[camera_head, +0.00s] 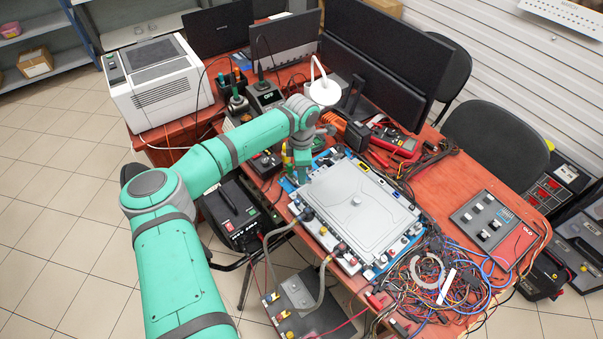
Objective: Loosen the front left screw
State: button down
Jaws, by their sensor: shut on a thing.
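The silver flat-topped unit (360,208) lies on a blue-edged base on the red table, with connectors and hose fittings along its near-left side. My gripper (301,172) points down at the unit's upper-left corner. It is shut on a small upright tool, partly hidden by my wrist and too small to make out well. The screw under it is hidden, and I cannot tell whether the tool touches it. Grey hoses (281,232) run from the unit's near-left side to a grey box (296,296) below the table edge.
A tangle of wires (440,285) covers the table right of the unit. An orange-black tool (347,130) and a red multimeter (396,142) lie behind it. Monitors (375,65) stand at the back. A white printer-like machine (158,82) stands at left. A control panel (487,220) lies at right.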

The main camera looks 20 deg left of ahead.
jog(key=n, duration=0.4)
jog(key=shift+n, duration=2.9)
jog(key=c, duration=1.7)
grip_release()
notch_tip(320, 180, up, 11)
jog(key=shift+f, duration=0.1)
